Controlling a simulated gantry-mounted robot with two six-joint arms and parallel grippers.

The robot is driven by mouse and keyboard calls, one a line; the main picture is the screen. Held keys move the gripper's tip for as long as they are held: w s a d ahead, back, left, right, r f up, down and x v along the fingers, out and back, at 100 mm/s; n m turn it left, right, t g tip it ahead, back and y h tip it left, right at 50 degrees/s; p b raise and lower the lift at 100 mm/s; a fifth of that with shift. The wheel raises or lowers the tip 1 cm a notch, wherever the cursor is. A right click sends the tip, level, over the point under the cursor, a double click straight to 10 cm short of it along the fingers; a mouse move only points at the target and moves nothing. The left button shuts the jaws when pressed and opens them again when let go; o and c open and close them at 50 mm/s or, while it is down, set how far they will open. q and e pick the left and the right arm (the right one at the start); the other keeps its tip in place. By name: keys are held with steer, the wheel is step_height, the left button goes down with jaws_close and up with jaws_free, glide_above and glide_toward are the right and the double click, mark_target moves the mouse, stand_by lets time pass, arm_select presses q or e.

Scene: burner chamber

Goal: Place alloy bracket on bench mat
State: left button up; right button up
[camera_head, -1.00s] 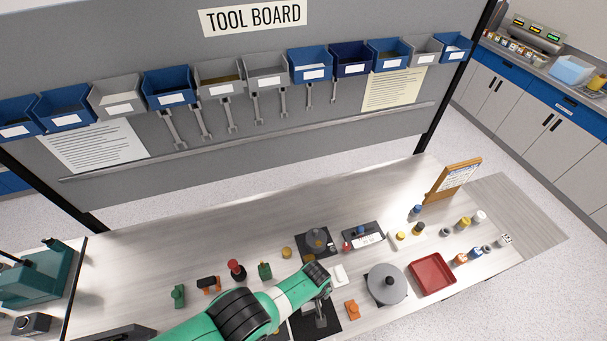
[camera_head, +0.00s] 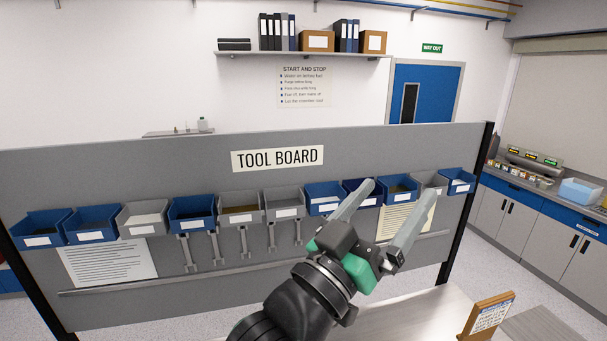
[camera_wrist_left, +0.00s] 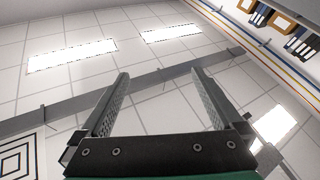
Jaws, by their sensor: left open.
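My left gripper (camera_head: 398,192) is raised in front of the tool board, with its two grey fingers spread apart and nothing between them. The alloy bracket and the bench mat are in neither view now. Only a bare far strip of the bench (camera_head: 420,318) shows at the bottom of the head view. My right gripper is not in view.
The tool board (camera_head: 277,158) carries a row of blue and grey bins with grey tools hanging below. A wooden clipboard stand (camera_head: 487,315) stands at the bench's right end. A side counter (camera_head: 540,190) runs along the right wall.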

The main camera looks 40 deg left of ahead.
arm_select(q)
steer(key=s+a+r+m+t, duration=0.1)
steer(key=s+r+t, duration=0.1)
steer(key=s+r, duration=0.3)
steer(key=s+r+m+t, duration=0.1)
steer(key=s+r, duration=0.4)
steer(key=s, duration=0.5)
steer(key=shift+a+t, duration=0.4)
steer(key=shift+t, duration=0.5)
